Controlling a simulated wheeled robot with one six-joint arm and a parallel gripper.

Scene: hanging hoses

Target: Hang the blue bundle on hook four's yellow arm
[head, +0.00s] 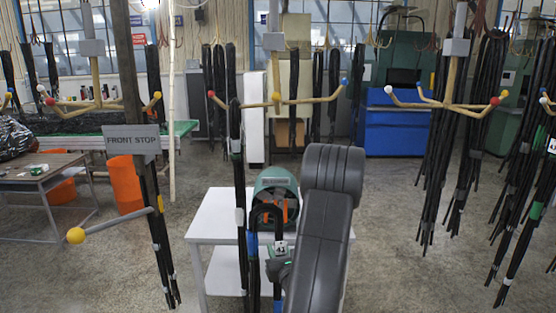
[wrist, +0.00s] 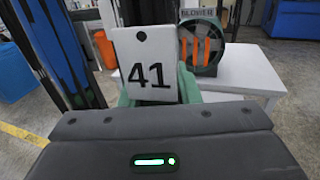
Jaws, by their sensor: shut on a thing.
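The blue bundle (head: 252,245) is a black hose loop with blue bands, hanging in front of the white table. It also shows at the left of the wrist view (wrist: 42,40). My gripper (head: 278,268) is shut on it, beside a white tag (wrist: 145,68) reading 41. My arm hides part of the bundle, and the fingertips are mostly hidden. The central hook stand (head: 273,42) has arms with red, blue and yellow ball tips. Its yellow-tipped arm (head: 276,97) points toward me, above the bundle and bare at its tip. No hook number is readable.
A black bundle (head: 237,150) hangs on the central stand's red-tipped arm. A FRONT STOP sign (head: 132,139) and a yellow-balled bar (head: 75,235) stand at left. The white table (head: 215,225) holds a green blower (head: 277,190). More bundles (head: 455,140) hang at right.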

